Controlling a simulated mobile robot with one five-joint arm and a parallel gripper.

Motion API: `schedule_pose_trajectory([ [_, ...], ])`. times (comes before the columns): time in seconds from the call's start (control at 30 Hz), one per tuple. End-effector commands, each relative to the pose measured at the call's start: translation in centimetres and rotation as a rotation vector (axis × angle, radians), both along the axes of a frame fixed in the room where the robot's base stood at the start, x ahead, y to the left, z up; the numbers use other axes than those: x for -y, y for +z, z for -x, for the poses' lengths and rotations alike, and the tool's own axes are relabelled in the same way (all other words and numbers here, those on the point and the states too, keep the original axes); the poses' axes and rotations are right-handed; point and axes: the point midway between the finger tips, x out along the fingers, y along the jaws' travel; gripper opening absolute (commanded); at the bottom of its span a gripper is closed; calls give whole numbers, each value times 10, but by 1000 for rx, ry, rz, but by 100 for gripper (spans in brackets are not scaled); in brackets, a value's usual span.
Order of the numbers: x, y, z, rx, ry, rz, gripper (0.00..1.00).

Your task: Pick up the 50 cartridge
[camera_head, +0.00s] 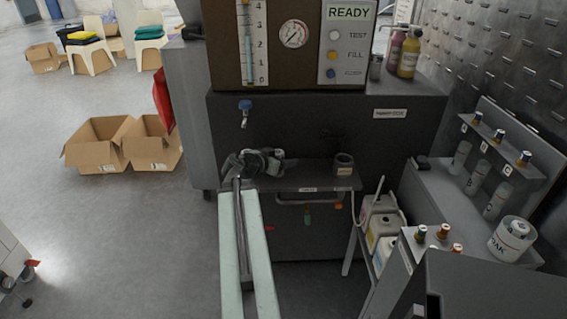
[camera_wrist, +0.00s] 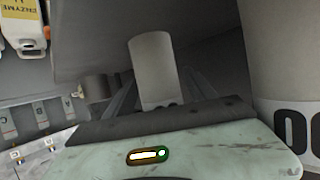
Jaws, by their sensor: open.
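My gripper (camera_head: 256,162) is at the end of my outstretched arm in the head view, in front of the dark washer's shelf. In the wrist view its dark fingers (camera_wrist: 157,88) are apart. A plain light grey cylinder (camera_wrist: 154,65) shows between them, and I cannot tell whether it touches either finger. No "50" is readable on it. In the head view, small capped cartridges stand at the right, including one with a green top (camera_head: 421,233) and one with an orange top (camera_head: 444,231). I cannot read a 50 on any.
The dark washer (camera_head: 240,130) stands ahead with a grey cup (camera_head: 344,165) on its shelf. A large white container (camera_wrist: 285,60) is close on the right in the wrist view. A white pot (camera_head: 512,238) and jugs (camera_head: 383,222) are at the right.

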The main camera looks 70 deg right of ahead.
Motion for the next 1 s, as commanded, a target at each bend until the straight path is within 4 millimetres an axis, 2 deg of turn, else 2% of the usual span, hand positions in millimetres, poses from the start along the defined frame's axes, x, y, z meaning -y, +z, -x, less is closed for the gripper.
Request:
schedule_pose_trajectory([
  [0.17, -2, 0, -6, -1, 9, 0, 64],
  [0.2, -2, 0, -7, 0, 10, 0, 62],
  [0.4, -2, 0, -7, 0, 10, 0, 6],
  [0.43, -2, 0, -7, 0, 10, 0, 0],
  [0.77, -2, 7, -7, -1, 9, 0, 0],
  [0.87, -2, 20, -7, -1, 9, 0, 0],
  [1.0, -2, 47, -7, 0, 10, 0, 0],
])
